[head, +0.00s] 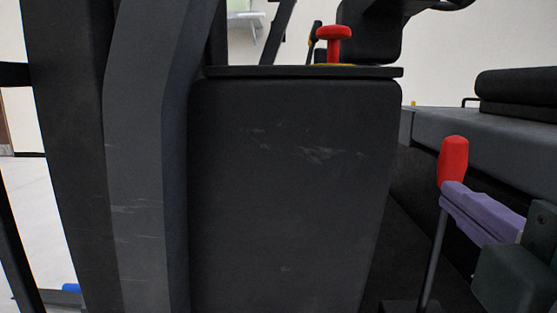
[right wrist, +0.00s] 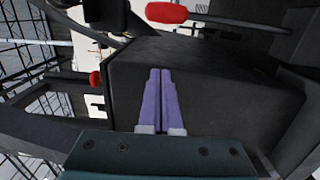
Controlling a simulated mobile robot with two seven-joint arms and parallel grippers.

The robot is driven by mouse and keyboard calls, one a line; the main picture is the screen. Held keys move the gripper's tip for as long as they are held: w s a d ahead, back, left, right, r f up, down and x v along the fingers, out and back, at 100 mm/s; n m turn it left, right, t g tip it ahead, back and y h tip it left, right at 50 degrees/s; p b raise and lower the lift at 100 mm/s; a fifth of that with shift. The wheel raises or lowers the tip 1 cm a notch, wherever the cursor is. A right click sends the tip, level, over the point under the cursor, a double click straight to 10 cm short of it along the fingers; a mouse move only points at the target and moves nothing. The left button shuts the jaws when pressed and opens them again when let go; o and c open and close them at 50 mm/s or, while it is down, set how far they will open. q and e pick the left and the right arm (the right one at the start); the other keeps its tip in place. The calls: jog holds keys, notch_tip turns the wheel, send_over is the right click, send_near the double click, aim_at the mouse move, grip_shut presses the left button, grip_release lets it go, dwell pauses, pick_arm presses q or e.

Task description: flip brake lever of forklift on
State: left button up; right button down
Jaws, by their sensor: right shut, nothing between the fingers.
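The brake lever has a red grip (head: 453,162) on a thin dark rod, and stands near upright with a slight tilt at the right of the head view. A red grip, probably the same one, shows at the top of the right wrist view (right wrist: 166,13). My right gripper (head: 447,196) has purple fingers, shut with nothing between them. Its tips overlap the bottom of the red grip in the head view; I cannot tell whether they touch. The shut fingers (right wrist: 160,72) also show in the right wrist view, below the grip. My left gripper is not in view.
A large dark forklift panel (head: 290,180) fills the middle of the head view. A black seat (head: 520,90) is at the right. A dark pillar (head: 145,150) stands at the left.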

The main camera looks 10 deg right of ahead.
aim_at(446, 167)
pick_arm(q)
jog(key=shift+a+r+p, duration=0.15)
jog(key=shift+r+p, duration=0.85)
pick_arm(e)
jog(key=shift+w+d, duration=1.15)
jog(key=shift+w, duration=0.45)
jog(key=shift+w+d, duration=1.1)
jog(key=shift+w, duration=0.45)
jog(key=shift+w+d, duration=1.15)
jog(key=shift+w, duration=0.45)
jog(key=shift+d, duration=0.1)
